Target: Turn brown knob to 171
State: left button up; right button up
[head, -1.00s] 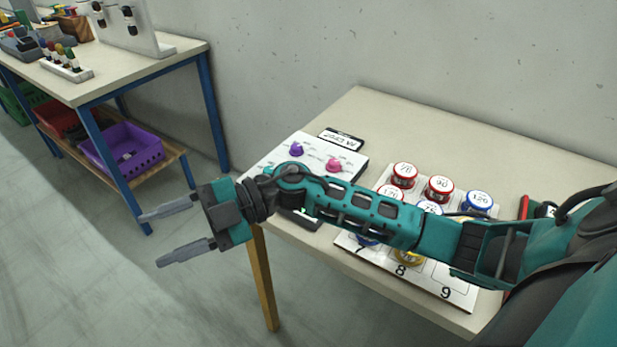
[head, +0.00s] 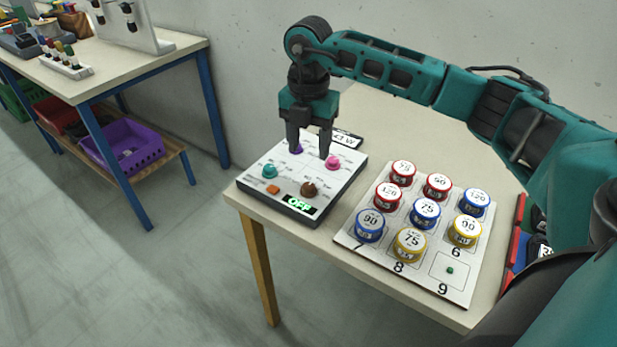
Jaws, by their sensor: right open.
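The brown knob (head: 309,189) sits on the front right part of a white control panel (head: 328,188), just behind a small green-lit display (head: 299,205) that reads OFF. A teal knob (head: 270,171), a pink knob (head: 332,162) and a purple knob (head: 297,149) are on the same panel. My right gripper (head: 309,154) points down above the back of the panel, open, with its fingers near the purple and pink knobs. It is behind the brown knob and apart from it. One finger partly hides the purple knob. My left gripper is not in view.
A numbered white board (head: 352,239) with several red, blue and yellow round tins stands to the right. Another table (head: 170,62) stands at the left.

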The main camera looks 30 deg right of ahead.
aim_at(309, 185)
notch_tip(309, 185, down, 10)
jog(key=shift+a+r, duration=0.1)
jog(key=shift+r, duration=0.05)
jog(key=shift+c, duration=0.2)
grip_shut()
dwell(0.5)
